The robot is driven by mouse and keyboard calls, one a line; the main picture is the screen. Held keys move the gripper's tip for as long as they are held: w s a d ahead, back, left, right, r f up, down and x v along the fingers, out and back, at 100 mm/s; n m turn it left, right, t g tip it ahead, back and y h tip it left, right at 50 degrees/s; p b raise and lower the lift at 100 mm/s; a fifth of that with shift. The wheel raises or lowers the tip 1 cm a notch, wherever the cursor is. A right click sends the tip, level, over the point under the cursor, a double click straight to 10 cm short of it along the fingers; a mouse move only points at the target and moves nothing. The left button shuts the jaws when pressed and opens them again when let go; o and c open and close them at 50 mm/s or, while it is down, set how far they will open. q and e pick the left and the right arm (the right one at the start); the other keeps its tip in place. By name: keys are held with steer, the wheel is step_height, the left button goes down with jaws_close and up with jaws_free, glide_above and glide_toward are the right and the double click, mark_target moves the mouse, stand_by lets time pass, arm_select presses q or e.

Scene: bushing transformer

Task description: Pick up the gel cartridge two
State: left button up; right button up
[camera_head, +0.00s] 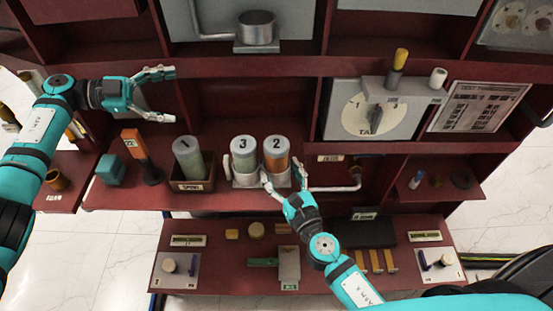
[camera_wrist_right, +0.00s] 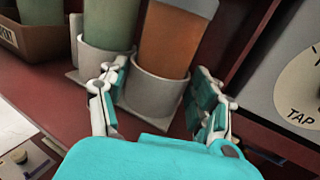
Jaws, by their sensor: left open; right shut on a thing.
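Gel cartridge two (camera_head: 276,153) is an orange cylinder with a grey cap marked 2. It stands upright in a white cup (camera_head: 278,180) on the red shelf; its orange body also shows in the right wrist view (camera_wrist_right: 172,40). My right gripper (camera_head: 283,177) has its fingers on either side of it, low down near the cup rim, and is shut on it. Whether the fingertips press on the cartridge or the cup is hard to see. My left gripper (camera_head: 173,95) is open and empty, above the shelf at the left.
Green cartridge three (camera_head: 243,158) stands close beside cartridge two in its own cup. Cartridge one (camera_head: 187,158) stands in a brown box further left, near an orange-and-black tool (camera_head: 141,155). A white pipe (camera_head: 335,188) runs to the right. A tap dial panel (camera_head: 368,112) stands behind right.

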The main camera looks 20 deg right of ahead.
mark_target(273, 143)
arm_select(q)
steer(key=s+d+f+g+y, duration=0.1)
steer(key=s+d+f, duration=0.1)
steer(key=d, duration=0.3)
steer(key=s+d+f+n+g+y, duration=0.1)
steer(key=s+d+f+g, duration=0.1)
steer(key=d, duration=0.4)
steer(key=s+d+f+n+g+y, duration=0.1)
steer(key=s+d+f+y, duration=0.1)
steer(key=s+d, duration=0.4)
steer(key=shift+s+d+f+g, duration=0.1)
steer(key=shift+f+g, duration=0.3)
steer(key=shift+f, duration=0.35)
steer(key=shift+x, duration=2.95)
jaws_close()
step_height(273, 143, up, 17)
steer(key=s+a, duration=0.2)
steer(key=s, duration=0.6)
steer(key=s+a, duration=0.3)
steer(key=s, duration=0.6)
steer(key=shift+s+r, duration=0.15)
steer(key=shift+r, duration=0.3)
steer(key=shift+a, duration=0.1)
